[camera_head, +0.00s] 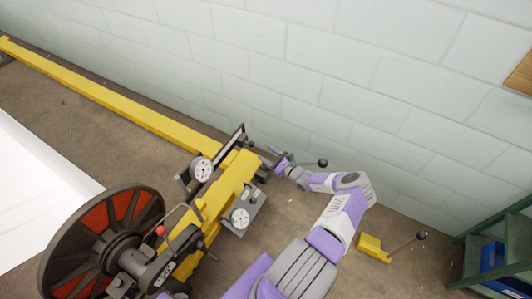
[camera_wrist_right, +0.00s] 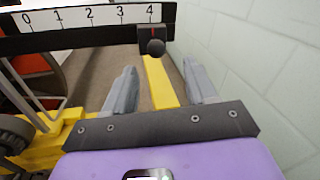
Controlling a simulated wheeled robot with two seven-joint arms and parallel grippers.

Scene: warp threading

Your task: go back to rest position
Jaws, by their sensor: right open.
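My right gripper (camera_head: 272,158) is beside the end of the yellow machine (camera_head: 233,180), close to a dark bar on it. In the right wrist view my right gripper (camera_wrist_right: 165,90) has its two grey fingers spread wide, with nothing between them. A white scale (camera_wrist_right: 90,17) numbered 0 to 4 crosses ahead of the fingers. A dark slider with a round black knob (camera_wrist_right: 156,47) sits at the 4 mark, seen above the gap between the fingers; I cannot tell whether they touch it. My left gripper is not in view.
A large wheel with red panels (camera_head: 92,222) and two dial gauges (camera_head: 201,170) are on the machine. A long yellow beam (camera_head: 110,98) runs to the upper left. A pale block wall (camera_head: 330,70) stands behind my right arm. A green shelf (camera_head: 515,245) is at right.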

